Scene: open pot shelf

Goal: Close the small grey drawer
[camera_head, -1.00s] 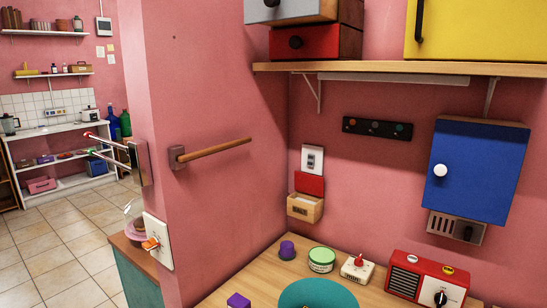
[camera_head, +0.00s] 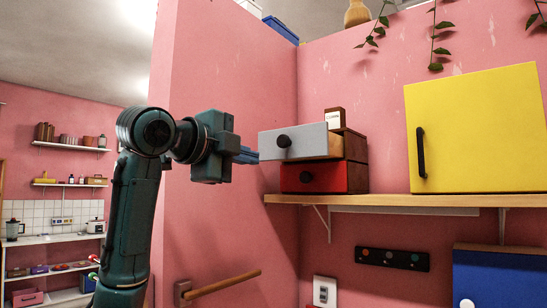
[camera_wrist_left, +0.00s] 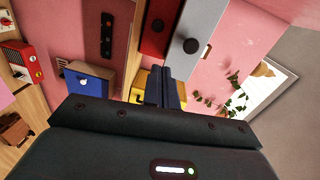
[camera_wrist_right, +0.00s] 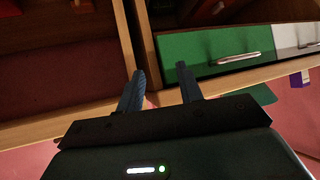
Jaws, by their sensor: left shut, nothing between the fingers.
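The small grey drawer (camera_head: 303,142) sits on top of a red drawer (camera_head: 318,178) on the wooden shelf. Its grey front with a dark round knob stands out past the red front, and its wooden side shows, so it is partly open. My left gripper (camera_head: 246,155) is shut and empty, its fingertips close to the left edge of the grey front; I cannot tell if they touch. The left wrist view also shows the grey front (camera_wrist_left: 206,22) beyond the shut fingers. My right gripper (camera_wrist_right: 160,88) shows only in the right wrist view, open and empty.
A yellow cabinet (camera_head: 475,135) stands to the right on the same shelf (camera_head: 400,200). A pink wall is close at the left. A green drawer (camera_wrist_right: 205,50) is near my right gripper.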

